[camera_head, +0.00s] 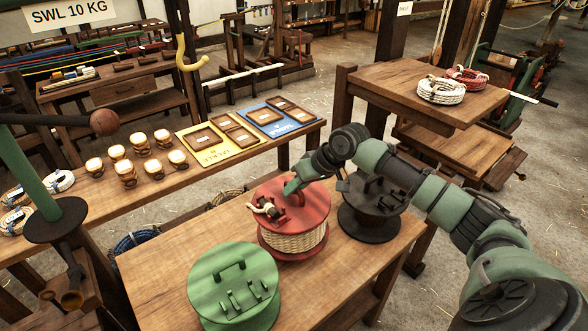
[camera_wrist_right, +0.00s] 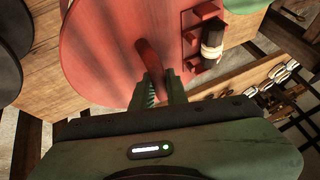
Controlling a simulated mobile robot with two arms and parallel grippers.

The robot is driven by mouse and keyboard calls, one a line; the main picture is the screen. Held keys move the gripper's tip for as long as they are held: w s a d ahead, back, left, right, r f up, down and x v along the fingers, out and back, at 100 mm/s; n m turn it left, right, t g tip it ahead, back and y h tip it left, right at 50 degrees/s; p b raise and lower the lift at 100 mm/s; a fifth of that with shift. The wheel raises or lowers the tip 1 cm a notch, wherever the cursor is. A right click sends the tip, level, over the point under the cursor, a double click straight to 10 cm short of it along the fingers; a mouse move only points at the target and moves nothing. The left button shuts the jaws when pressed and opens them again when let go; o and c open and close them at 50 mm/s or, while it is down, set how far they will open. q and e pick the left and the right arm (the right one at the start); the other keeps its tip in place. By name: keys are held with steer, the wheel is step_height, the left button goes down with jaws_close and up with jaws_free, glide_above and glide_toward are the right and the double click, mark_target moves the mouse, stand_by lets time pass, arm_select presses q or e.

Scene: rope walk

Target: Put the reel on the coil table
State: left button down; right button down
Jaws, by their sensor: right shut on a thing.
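A red reel (camera_head: 303,240) wound with pale rope stands on a wooden table (camera_head: 170,265), between a green reel (camera_head: 235,285) and a black reel (camera_head: 365,215). My right gripper (camera_head: 292,186) reaches in from the right, over the black reel, to the handle on top of the red reel. In the right wrist view the fingers (camera_wrist_right: 163,88) are shut on the red reel's handle (camera_wrist_right: 150,62). The reel appears upright and at table level. A wooden table (camera_head: 405,75) at the upper right bears a white rope coil (camera_head: 441,91) and a red rope coil (camera_head: 467,77). My left gripper is not in view.
A long bench at the left holds several small spools (camera_head: 140,143), a yellow board (camera_head: 215,155) and a blue board (camera_head: 262,122). The front left part of the coil-bearing table is bare. A lower wooden surface (camera_head: 470,155) stands beside it. Open floor lies between the tables.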

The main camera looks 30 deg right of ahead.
mark_target(295, 203)
steer(key=shift+w+f+p, duration=0.1)
steer(key=shift+f+p, duration=0.25)
steer(key=shift+f, duration=2.35)
steer(key=c, duration=1.5)
jaws_free()
steer(key=shift+f, duration=0.25)
steer(key=shift+o, duration=0.5)
steer(key=shift+s+a+r, duration=0.1)
steer(key=shift+s, duration=0.1)
steer(key=b+v, duration=0.2)
steer(key=v, duration=0.9)
steer(key=shift+s+d+r, duration=0.2)
steer(key=shift+s+r, duration=0.05)
steer(key=shift+r, duration=0.15)
steer(key=shift+s+d+f, duration=0.1)
